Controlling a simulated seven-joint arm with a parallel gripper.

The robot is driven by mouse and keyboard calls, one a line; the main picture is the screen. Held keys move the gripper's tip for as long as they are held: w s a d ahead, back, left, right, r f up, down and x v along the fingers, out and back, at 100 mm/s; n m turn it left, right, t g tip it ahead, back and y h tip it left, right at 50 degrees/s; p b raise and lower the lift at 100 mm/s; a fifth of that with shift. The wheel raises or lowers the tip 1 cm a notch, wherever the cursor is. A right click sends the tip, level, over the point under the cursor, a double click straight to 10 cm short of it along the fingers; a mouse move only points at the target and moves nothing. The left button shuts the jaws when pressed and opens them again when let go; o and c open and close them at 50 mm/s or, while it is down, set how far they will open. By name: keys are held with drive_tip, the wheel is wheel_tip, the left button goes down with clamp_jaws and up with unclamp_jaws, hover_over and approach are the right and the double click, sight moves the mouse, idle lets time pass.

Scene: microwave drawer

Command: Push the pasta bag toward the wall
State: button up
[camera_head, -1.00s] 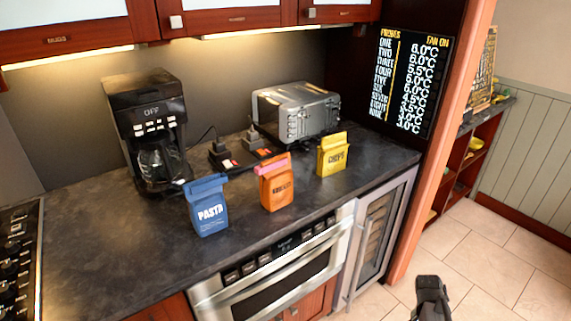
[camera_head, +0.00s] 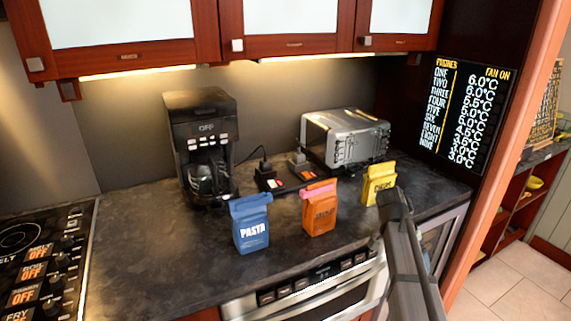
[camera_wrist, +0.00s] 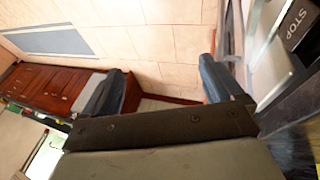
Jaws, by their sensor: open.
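The blue pasta bag (camera_head: 251,224) stands upright on the dark counter (camera_head: 150,262), left of the orange bag and in front of the coffee maker. The grey back wall (camera_head: 275,112) rises behind the counter. In the head view my arm reaches in from the lower right, its end near the counter's front edge by the yellow bag, well right of the pasta bag. The wrist view shows my gripper (camera_wrist: 160,88) open, with nothing between its two fingers. The pasta bag does not show in the wrist view.
An orange bag (camera_head: 319,209) and a yellow chips bag (camera_head: 379,183) stand to the right of the pasta bag. A black coffee maker (camera_head: 202,150) and a silver toaster oven (camera_head: 345,138) stand behind. A stove (camera_head: 45,262) is at left. Cabinets (camera_head: 140,38) hang above.

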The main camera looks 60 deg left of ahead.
drive_tip(key=s+a+r+t+y, duration=0.1)
drive_tip(key=s+a+r, duration=0.35)
drive_tip(key=r, duration=0.35)
drive_tip(key=s+a+r+t, duration=0.1)
drive_tip(key=s+a+r, duration=0.3)
drive_tip(key=a+r, duration=0.25)
wheel_tip(320, 180, up, 14)
drive_tip(key=g+y, duration=0.3)
drive_tip(key=g, duration=0.1)
hover_over(249, 206)
drive_tip(key=s+a, duration=0.1)
drive_tip(key=shift+f+m, duration=0.15)
drive_tip(key=shift+m, duration=0.15)
drive_tip(key=shift+s, duration=0.35)
drive_tip(key=shift+f, duration=0.1)
drive_tip(key=f, duration=0.4)
drive_tip(key=w+f, duration=0.1)
drive_tip(key=f, duration=0.4)
drive_tip(key=w+f, duration=0.1)
drive_tip(key=f, duration=0.3)
drive_tip(key=shift+f, duration=0.25)
